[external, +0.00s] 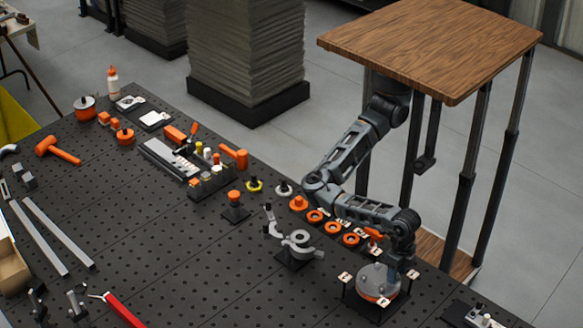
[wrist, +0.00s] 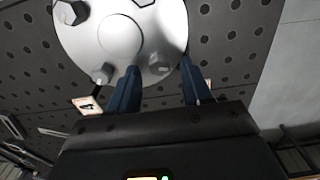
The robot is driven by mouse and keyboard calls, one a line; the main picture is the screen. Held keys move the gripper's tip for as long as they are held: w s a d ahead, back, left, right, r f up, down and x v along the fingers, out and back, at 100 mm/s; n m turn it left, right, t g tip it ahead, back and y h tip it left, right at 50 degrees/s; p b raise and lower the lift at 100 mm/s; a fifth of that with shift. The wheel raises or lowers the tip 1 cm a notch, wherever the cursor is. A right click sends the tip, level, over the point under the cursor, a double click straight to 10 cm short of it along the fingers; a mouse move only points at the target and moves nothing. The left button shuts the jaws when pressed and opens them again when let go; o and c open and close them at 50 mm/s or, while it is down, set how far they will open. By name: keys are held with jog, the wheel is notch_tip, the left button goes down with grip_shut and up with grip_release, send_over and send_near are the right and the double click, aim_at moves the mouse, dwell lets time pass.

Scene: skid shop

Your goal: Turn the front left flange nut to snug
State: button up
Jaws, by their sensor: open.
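The flange (external: 378,280) is a round grey disc with an orange band, on a dark stand at the front right of the pegboard table. In the wrist view its pale face (wrist: 85,40) carries several hex nuts around a central circle. My gripper (external: 407,276) is low at the flange's right side. In the wrist view its two blue fingers (wrist: 160,66) are apart, and one nut (wrist: 159,63) shows between their tips; contact is not clear. Another nut (wrist: 102,73) lies just left of the fingers. I cannot tell which nut is the front left one.
Small marker cards (external: 345,277) stand around the flange; one shows in the wrist view (wrist: 88,105). A row of orange rings (external: 333,227) lies behind it, and a grey clamp-like fixture (external: 298,240) stands to its left. The table's right edge is close.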

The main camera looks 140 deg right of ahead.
jog(key=shift+f, duration=0.3)
grip_shut()
dwell(0.3)
